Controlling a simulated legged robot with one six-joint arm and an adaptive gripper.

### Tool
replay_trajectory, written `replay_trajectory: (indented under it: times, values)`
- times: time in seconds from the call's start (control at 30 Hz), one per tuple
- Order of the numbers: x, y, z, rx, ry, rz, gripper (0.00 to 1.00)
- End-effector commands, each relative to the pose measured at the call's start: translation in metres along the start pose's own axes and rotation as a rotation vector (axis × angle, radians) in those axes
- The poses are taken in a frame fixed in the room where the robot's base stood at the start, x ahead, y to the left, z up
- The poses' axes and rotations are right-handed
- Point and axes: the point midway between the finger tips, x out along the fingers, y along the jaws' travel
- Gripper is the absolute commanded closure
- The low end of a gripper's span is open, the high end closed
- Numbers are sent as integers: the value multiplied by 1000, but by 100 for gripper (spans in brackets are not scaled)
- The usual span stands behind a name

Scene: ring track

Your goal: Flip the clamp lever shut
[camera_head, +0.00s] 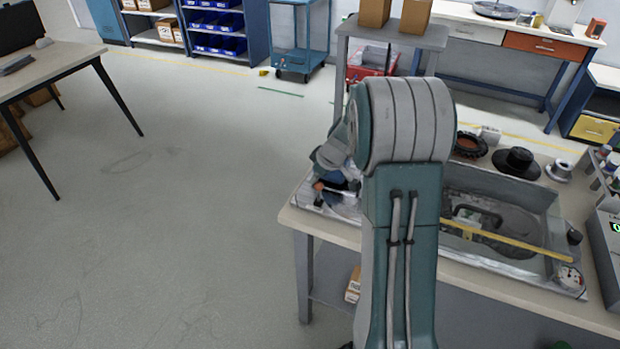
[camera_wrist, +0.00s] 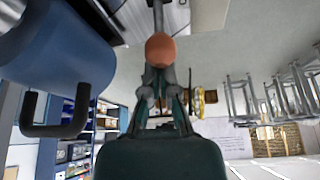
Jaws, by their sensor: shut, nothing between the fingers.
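The clamp lever shows in the wrist view as a thin grey rod ending in an orange ball knob (camera_wrist: 160,47). In the head view the orange knob (camera_head: 318,186) is small, at the left end of the bench. My gripper (camera_wrist: 164,75) is shut and empty, its fingertips close to the knob. Whether they touch it I cannot tell. A large blue cylinder (camera_wrist: 62,55) with a black handle (camera_wrist: 55,125) fills the left of the wrist view. In the head view my arm hides my gripper and most of the clamp.
The workbench (camera_head: 325,228) carries a grey metal basin (camera_head: 535,205) with a yellow strip (camera_head: 510,242) across it. A black tyre-like ring (camera_head: 470,143) and a black flanged part (camera_head: 516,161) stand behind. The floor to the left is clear up to a table (camera_head: 50,65).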

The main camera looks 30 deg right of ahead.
Motion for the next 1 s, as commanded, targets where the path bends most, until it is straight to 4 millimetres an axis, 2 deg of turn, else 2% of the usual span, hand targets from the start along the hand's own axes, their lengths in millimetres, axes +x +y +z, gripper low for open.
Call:
replay_trajectory:
  times: [0.5,1.0]
  values:
    - [-13,6,30,2,-1,0,100]
    - [-14,7,42,2,-5,-3,100]
